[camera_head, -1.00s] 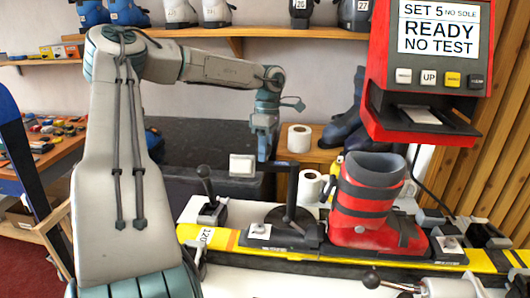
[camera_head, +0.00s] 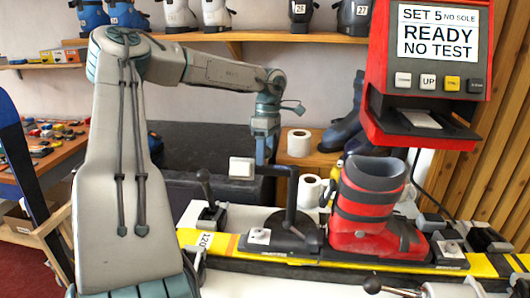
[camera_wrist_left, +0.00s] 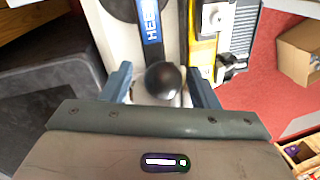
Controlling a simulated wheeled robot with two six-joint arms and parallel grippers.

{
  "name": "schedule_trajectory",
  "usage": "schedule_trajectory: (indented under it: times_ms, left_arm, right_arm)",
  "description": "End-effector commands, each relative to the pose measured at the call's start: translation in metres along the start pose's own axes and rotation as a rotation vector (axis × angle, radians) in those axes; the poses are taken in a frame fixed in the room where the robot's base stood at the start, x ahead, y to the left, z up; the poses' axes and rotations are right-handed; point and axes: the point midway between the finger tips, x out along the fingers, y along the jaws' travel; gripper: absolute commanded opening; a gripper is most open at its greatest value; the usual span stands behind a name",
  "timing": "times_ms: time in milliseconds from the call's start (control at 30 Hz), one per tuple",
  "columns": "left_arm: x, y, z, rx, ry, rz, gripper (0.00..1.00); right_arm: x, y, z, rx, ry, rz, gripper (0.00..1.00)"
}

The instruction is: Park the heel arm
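The heel arm (camera_wrist_left: 151,24), with a blue label starting "HEE", shows in the left wrist view. A dark round knob (camera_wrist_left: 163,80) shows between the two fingers of my left gripper (camera_wrist_left: 161,86), which are apart. I cannot tell whether they touch it. In the head view my left gripper (camera_head: 263,152) points down behind a white block (camera_head: 242,167) on a dark crank (camera_head: 290,190). A black-knobbed lever (camera_head: 204,180) stands left of it; I cannot tell whether this is the same knob. My right gripper is out of view.
A red boot (camera_head: 368,205) stands on the yellow ski (camera_head: 220,242), right of the crank. A red tester (camera_head: 425,120) above reads "READY NO TEST". Paper rolls (camera_head: 299,142) are behind. A cardboard box (camera_wrist_left: 299,54) is on the red floor.

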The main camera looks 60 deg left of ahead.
Motion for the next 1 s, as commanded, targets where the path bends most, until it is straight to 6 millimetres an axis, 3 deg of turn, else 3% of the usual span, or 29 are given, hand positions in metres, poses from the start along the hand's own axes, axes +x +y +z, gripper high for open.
schedule_trajectory:
  times_ms: [133, 267, 700, 1000]
  left_arm:
    - [-0.002, 0.0, 0.0, 0.0, 0.0, -0.001, 0.54]
    - [-0.016, 0.001, 0.0, -0.001, 0.002, 0.001, 0.54]
    - [-0.097, 0.001, 0.0, -0.002, 0.001, 0.001, 0.54]
    - [-0.108, 0.001, 0.0, 0.0, 0.0, -0.001, 0.54]
  right_arm:
    - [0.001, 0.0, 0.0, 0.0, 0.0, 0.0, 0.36]
    - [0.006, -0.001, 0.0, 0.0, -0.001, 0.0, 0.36]
    - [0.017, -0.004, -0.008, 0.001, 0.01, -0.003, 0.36]
    - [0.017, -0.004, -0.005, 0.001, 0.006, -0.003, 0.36]
